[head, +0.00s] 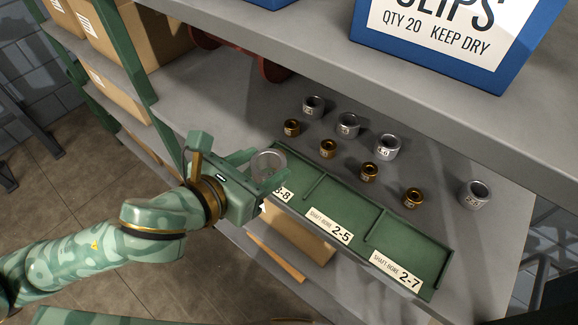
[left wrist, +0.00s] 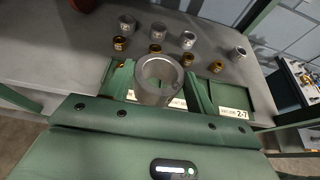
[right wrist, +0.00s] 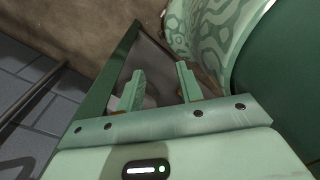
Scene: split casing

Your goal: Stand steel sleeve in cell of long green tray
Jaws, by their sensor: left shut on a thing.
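My left gripper (head: 264,170) is shut on a steel sleeve (head: 268,163), held at the left end of the long green tray (head: 412,250). In the left wrist view the sleeve (left wrist: 158,78) shows its open bore and hides part of the tray (left wrist: 200,97). The tray has three cells with white labels; one reads 2-5, one 2-7, and the left one, partly hidden by my gripper, ends in -8. The middle and right cells look empty; the left cell is partly covered. My right gripper (right wrist: 161,82) is open and empty, away from the tray.
Several steel sleeves (head: 387,146) and brass bushings (head: 369,172) stand on the grey shelf behind the tray. A blue box (head: 440,40) sits on the shelf above. Cardboard boxes (head: 115,35) are at the left, and a green rack post (head: 125,60) stands near my left arm.

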